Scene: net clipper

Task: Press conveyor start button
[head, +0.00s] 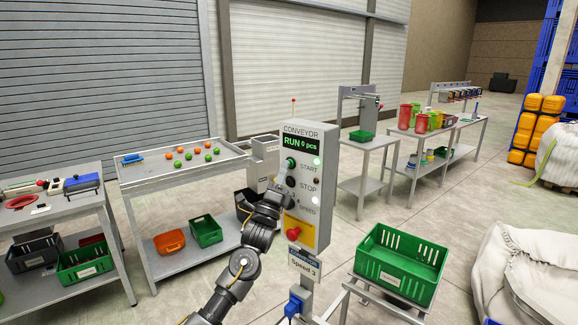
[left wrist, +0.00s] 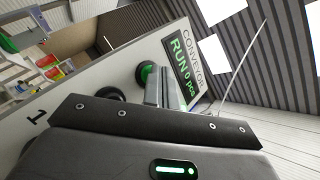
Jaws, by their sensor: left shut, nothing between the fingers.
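The grey conveyor control box (head: 318,205) stands upright on a post in the middle of the head view. Its display (head: 299,143) reads RUN 0 pcs. The green START button (head: 291,163) is below the display, and the dark STOP button (head: 291,181) is under it. My left gripper (head: 279,188) is at the box's left front side, below START. In the left wrist view its shut, empty fingers (left wrist: 168,70) point at the panel, close beside the green button (left wrist: 147,74). I cannot tell whether they touch the panel. My right gripper is not in view.
A red button (head: 293,234) on a yellow plate sits low on the box. A green crate (head: 402,262) stands on a frame at right. A table (head: 180,172) with orange and green balls is at left. White sacks (head: 525,270) lie at lower right.

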